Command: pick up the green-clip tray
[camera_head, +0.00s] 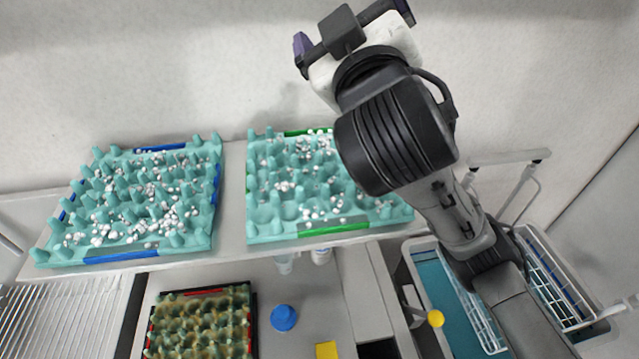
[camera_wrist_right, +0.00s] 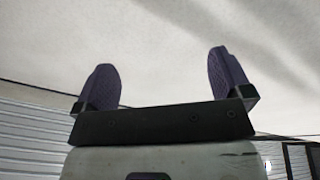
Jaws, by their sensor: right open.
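The green-clip tray (camera_head: 262,222) is a teal egg tray with green clips on its front and back edges. It lies on the shelf in the head view, with many small white eggs on it, and its right part is partly hidden by my right arm. My right gripper (camera_head: 352,28) is raised above and behind the tray, apart from it. In the right wrist view, the two purple fingers of the right gripper (camera_wrist_right: 170,85) are spread wide with nothing between them. My left gripper does not show.
A similar teal tray with blue clips (camera_head: 60,252) lies to the left on the same shelf (camera_head: 233,190). Below are a darker tray with red clips (camera_head: 254,325), a blue round object (camera_head: 284,318) and a yellow square (camera_head: 327,350). A basket (camera_head: 425,262) stands at right. A wall rises behind the shelf.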

